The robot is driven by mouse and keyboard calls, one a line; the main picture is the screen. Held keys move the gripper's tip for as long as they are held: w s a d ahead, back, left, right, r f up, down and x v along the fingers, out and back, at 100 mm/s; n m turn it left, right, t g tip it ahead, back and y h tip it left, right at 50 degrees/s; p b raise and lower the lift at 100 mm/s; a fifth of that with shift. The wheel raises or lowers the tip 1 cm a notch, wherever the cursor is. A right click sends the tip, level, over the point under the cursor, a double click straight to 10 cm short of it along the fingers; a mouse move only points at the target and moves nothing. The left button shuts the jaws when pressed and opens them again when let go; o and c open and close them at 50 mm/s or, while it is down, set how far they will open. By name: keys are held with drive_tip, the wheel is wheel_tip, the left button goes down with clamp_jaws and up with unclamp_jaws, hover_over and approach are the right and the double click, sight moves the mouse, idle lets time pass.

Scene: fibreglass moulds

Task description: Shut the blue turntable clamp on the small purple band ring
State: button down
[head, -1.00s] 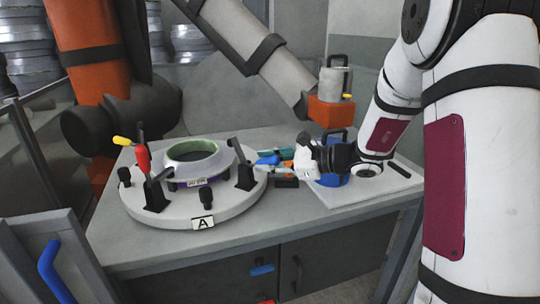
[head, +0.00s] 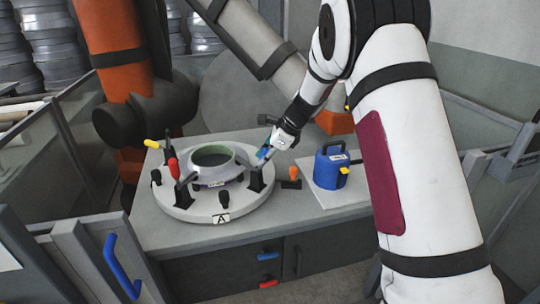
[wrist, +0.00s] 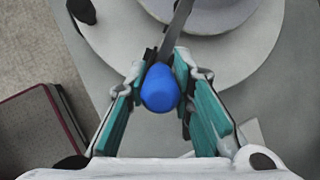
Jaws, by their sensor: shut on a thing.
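The blue clamp handle (wrist: 160,88) sits between the two teal-padded fingers of my gripper (wrist: 162,95), which is shut on it. A grey bar runs from the handle toward the ring at the top of the wrist view. In the head view, my gripper (head: 266,152) is at the right side of the turntable (head: 190,212), above the clamp's dark post (head: 256,181). The ring mould (head: 193,165) sits in the middle of the turntable, with a little purple band (head: 226,183) visible low on its side. I cannot tell whether the clamp bar touches the ring.
Other clamps with red (head: 174,167) and yellow (head: 152,143) handles stand at the turntable's left. An orange handle (head: 294,172) stands to the right of the turntable. The large orange arm (head: 107,70) is behind.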

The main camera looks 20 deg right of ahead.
drive_tip(key=shift+w+a+r+g+h+b, duration=0.2)
drive_tip(key=shift+w+a+g+h+b, duration=0.2)
drive_tip(key=shift+w+a+g+h, duration=0.45)
drive_tip(key=shift+w+a+g+h+b, duration=0.1)
drive_tip(key=shift+g+h+b, duration=0.35)
drive_tip(key=shift+g+h, duration=0.15)
drive_tip(key=shift+r, duration=0.1)
drive_tip(key=c, duration=1.4)
unclamp_jaws()
drive_tip(key=w+v, duration=0.1)
drive_tip(key=v, duration=1.1)
drive_tip(key=shift+s, duration=0.35)
drive_tip(key=shift+a, duration=0.1)
